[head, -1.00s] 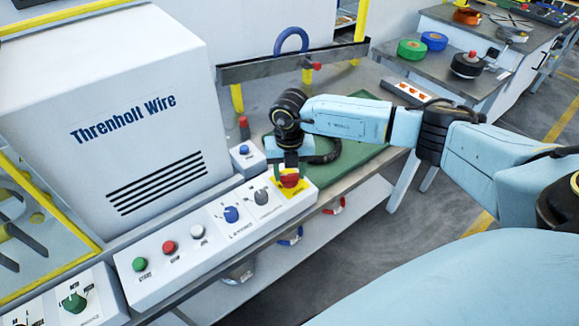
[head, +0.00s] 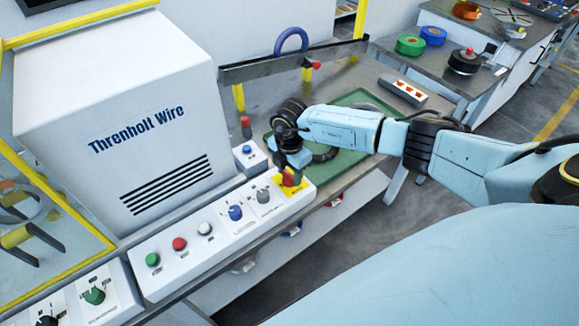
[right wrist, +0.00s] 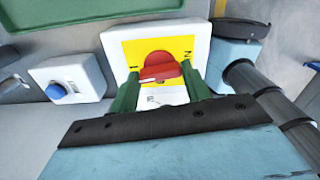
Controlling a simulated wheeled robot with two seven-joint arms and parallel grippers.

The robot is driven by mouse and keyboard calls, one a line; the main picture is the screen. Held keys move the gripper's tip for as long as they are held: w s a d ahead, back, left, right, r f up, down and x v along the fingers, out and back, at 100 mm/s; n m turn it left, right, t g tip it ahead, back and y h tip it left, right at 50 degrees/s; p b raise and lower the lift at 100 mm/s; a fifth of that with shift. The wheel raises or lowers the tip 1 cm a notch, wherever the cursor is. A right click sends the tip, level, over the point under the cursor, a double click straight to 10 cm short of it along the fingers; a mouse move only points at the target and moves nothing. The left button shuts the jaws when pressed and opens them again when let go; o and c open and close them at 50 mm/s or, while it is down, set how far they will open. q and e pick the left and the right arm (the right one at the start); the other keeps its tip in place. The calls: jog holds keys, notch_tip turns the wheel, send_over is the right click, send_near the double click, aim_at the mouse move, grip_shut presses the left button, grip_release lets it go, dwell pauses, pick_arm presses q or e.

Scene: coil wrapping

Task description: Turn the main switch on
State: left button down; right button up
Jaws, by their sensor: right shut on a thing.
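The main switch is a red rotary knob (head: 288,180) on a yellow plate (head: 285,193), at the right end of the long white control panel. In the right wrist view the red knob (right wrist: 160,68) sits on the yellow plate (right wrist: 186,45), with small dark markings beside it. My right gripper (right wrist: 162,88) has its green fingers on either side of the knob and is shut on it. In the head view the right gripper (head: 290,174) comes down onto the knob and partly hides it. My left gripper is not in view.
The panel also carries a green button (head: 153,260), a red button (head: 179,244), a white button (head: 204,229), a blue knob (head: 235,212) and a grey knob (head: 263,195). A blue-button box (head: 247,157) stands close behind. The large white Threnholt Wire machine (head: 120,110) stands to the left.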

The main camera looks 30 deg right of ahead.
aim_at(289, 175)
jog(key=shift+r+m+p, duration=0.1)
jog(key=shift+m+p, duration=0.3)
jog(key=shift+m, duration=0.6)
jog(key=o, duration=1)
notch_tip(289, 175, up, 13)
jog(key=shift+r, duration=0.15)
